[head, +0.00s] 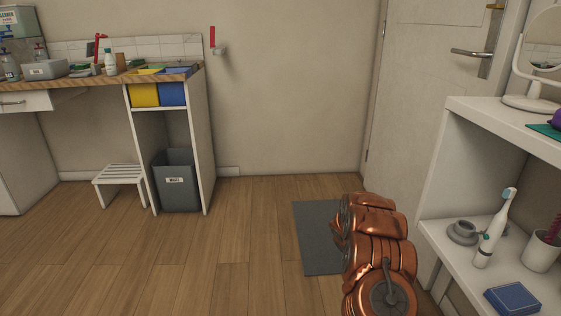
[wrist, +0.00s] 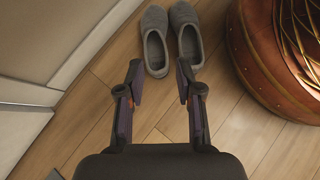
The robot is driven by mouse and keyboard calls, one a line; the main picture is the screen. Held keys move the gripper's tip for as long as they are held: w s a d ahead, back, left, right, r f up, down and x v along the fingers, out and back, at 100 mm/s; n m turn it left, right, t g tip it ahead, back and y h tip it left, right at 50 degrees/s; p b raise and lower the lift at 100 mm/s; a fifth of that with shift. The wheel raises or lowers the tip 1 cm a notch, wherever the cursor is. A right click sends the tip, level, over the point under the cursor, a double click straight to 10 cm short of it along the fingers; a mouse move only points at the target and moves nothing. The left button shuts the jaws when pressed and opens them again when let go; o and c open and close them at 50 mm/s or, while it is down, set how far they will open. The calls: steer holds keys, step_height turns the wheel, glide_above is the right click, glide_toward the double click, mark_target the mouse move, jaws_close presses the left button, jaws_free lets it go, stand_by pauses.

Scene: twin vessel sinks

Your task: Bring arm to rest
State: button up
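My copper arm (head: 378,250) shows at the lower right of the head view, folded up beside the white shelf unit and over the edge of a grey mat. My gripper (wrist: 159,78) shows in the wrist view with its two dark fingers spread apart. Nothing is between the fingers. It points down toward the wooden floor and a pair of grey slippers (wrist: 156,40) beyond the fingertips. The gripper itself cannot be made out in the head view.
The white shelf unit (head: 466,122) is close on the right, holding an electric toothbrush (head: 494,230), a cup (head: 541,251) and a blue box (head: 512,299). The grey mat (head: 316,240) lies before the door (head: 415,95). A stool (head: 120,178) and bin (head: 177,180) stand left. The middle floor is clear.

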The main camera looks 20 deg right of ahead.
steer(key=s+a+r+m+t+y+p, duration=0.1)
steer(key=a+r+p, duration=0.5)
steer(key=r, duration=0.7)
steer(key=s+a+r+t+y+p, duration=0.1)
steer(key=a+r+p, duration=0.5)
steer(key=r, duration=0.6)
steer(key=s+a+r+m+t+p, duration=0.15)
steer(key=a+r+p, duration=0.45)
steer(key=r, duration=0.7)
steer(key=s+a+r+m+t+y+p, duration=0.1)
steer(key=s+a+r+p, duration=0.3)
steer(key=r+p, duration=0.3)
steer(key=s+a+r+m+t+y+p, duration=0.1)
steer(key=s+a+r+p, duration=0.4)
steer(key=r, duration=0.7)
steer(key=s+a+r+m+t+y+p, duration=0.1)
steer(key=s+a+r+p, duration=0.4)
steer(key=s+r+p, duration=0.3)
step_height(320, 180, up, 3)
steer(key=shift+f+t+p, duration=0.2)
steer(key=shift+t+p, duration=0.15)
steer(key=shift+p, duration=0.35)
steer(key=shift+s, duration=0.1)
